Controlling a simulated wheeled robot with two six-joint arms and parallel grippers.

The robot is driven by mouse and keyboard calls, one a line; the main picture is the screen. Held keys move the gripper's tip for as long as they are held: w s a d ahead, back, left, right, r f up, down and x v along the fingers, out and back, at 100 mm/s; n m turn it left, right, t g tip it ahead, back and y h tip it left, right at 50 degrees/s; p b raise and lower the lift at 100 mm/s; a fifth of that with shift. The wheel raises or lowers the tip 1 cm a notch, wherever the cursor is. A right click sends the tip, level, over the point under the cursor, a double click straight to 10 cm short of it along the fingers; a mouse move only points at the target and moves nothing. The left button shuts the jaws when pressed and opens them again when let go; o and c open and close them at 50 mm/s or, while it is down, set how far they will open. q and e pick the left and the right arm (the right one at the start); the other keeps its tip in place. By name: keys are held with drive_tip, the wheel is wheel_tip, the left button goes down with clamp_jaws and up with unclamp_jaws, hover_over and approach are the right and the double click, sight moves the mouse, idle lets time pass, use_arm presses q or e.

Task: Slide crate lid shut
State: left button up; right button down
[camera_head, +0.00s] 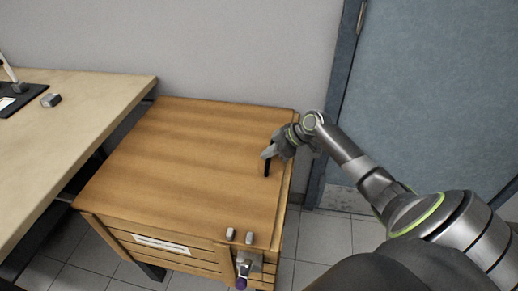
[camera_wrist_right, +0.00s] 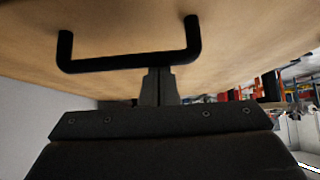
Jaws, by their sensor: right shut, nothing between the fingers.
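The wooden crate (camera_head: 160,263) stands on the floor, with its flat wooden lid (camera_head: 190,160) spread over the top. A black bar handle (camera_head: 267,168) is fixed near the lid's right edge; it shows as a wide U-shaped bar in the right wrist view (camera_wrist_right: 130,62). My right gripper (camera_head: 266,155) is at the handle, its fingers shut with nothing between them. In the right wrist view the closed fingertips (camera_wrist_right: 159,72) are right by the bar; I cannot tell whether they touch it. My left gripper is not in view.
Two small grey pieces (camera_head: 230,232) sit at the crate's front right corner, above a metal latch with a purple-tipped part (camera_head: 241,282). A pale workbench (camera_head: 85,110) stands close on the left. A wall is behind, and a blue-grey door (camera_head: 430,90) is at right.

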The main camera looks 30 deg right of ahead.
sight(277, 169)
drive_tip(key=shift+s+d, duration=1.1)
drive_tip(key=shift+s+d+f, duration=0.1)
drive_tip(key=shift+p, duration=0.3)
drive_tip(key=shift+w+a+r+p, duration=0.25)
drive_tip(key=shift+w+a+r, duration=0.15)
drive_tip(key=shift+w+a, duration=0.2)
drive_tip(key=shift+w+a+r+p, duration=0.25)
drive_tip(key=shift+w+a+r, duration=0.2)
drive_tip(key=shift+w, duration=0.2)
drive_tip(key=v, duration=0.9)
